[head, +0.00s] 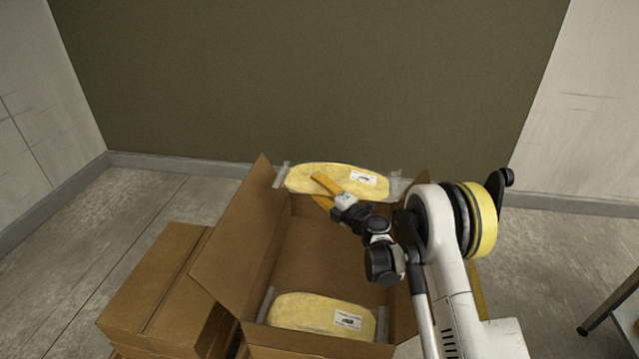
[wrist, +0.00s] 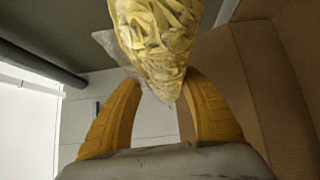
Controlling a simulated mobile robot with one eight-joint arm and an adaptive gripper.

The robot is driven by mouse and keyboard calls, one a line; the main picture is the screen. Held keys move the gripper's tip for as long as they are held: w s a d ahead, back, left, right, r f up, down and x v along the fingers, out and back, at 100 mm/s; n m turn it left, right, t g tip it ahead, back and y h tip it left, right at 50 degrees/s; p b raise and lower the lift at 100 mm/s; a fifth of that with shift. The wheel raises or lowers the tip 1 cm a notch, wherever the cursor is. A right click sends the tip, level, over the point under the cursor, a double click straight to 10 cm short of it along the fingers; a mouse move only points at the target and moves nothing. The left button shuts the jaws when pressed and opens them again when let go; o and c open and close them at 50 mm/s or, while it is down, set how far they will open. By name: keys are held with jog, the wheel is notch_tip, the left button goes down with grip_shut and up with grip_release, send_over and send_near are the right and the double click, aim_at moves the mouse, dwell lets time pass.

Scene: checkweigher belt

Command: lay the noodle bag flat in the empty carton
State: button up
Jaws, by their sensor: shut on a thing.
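A yellow noodle bag (head: 338,179) with a white label and clear ends is at the far end of the open brown carton (head: 310,235), level with its far rim. My gripper (head: 320,187) has its yellow fingers shut on this bag. In the wrist view the bag (wrist: 155,35) rises from between the fingertips (wrist: 163,85), and noodles show through its clear film. A second, similar bag (head: 310,313) lies at the near end of the carton, so the carton is not empty. The middle of the carton floor is bare.
Closed brown cartons (head: 155,280) are stacked to the left of the open carton. The open carton's left flap (head: 235,235) stands up and outward. My arm reaches over its right side. A table edge (head: 615,300) shows at far right.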

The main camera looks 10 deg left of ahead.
notch_tip(320, 180, down, 18)
jog(key=b, duration=0.7)
jog(key=shift+f, duration=0.15)
dwell(0.4)
jog(key=o, duration=1.5)
jog(key=shift+c, duration=0.2)
notch_tip(320, 180, up, 10)
